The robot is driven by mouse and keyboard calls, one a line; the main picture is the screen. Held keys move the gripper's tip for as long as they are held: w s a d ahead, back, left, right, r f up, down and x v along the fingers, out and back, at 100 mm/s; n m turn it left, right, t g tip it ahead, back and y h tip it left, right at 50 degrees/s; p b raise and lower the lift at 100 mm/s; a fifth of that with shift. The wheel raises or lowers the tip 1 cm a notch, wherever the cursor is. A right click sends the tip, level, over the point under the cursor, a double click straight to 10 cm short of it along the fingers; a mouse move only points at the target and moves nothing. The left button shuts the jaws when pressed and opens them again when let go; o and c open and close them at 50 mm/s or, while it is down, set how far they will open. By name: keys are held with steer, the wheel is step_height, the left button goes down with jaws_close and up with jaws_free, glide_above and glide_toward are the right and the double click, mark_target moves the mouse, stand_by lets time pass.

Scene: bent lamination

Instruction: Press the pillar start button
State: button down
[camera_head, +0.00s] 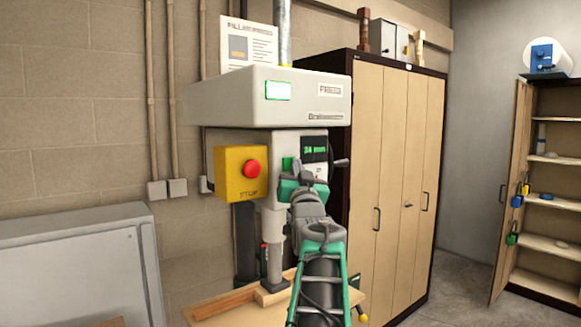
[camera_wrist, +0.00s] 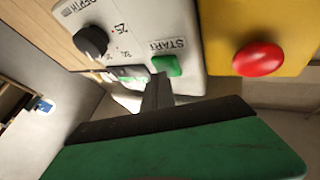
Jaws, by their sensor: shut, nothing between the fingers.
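The green start button (camera_wrist: 167,65) sits on the pale machine panel under the label START in the wrist view. In the head view a green patch at the button's place (camera_head: 287,163) shows just above my gripper. My gripper (camera_wrist: 158,80) is shut and empty, its dark fingertips pointing at the panel right by the button's lower edge. I cannot tell whether they touch it. In the head view my gripper (camera_head: 296,172) is in front of the machine head (camera_head: 270,97) and hides part of the panel.
A yellow box (camera_head: 228,185) with a red stop button (camera_head: 251,168) is close left of the panel; the red button (camera_wrist: 259,58) is right of START in the wrist view. A black depth knob (camera_wrist: 91,41) is left. A tall wooden cabinet (camera_head: 394,150) stands right.

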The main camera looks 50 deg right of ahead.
steer(key=shift+s+a+b, duration=0.15)
steer(key=shift+s+b, duration=0.4)
steer(key=shift+s, duration=0.2)
steer(key=shift+s+f, duration=0.1)
steer(key=s+b, duration=0.2)
steer(key=s+a+b, duration=0.1)
steer(key=s+b, duration=0.1)
steer(key=shift+s, duration=0.3)
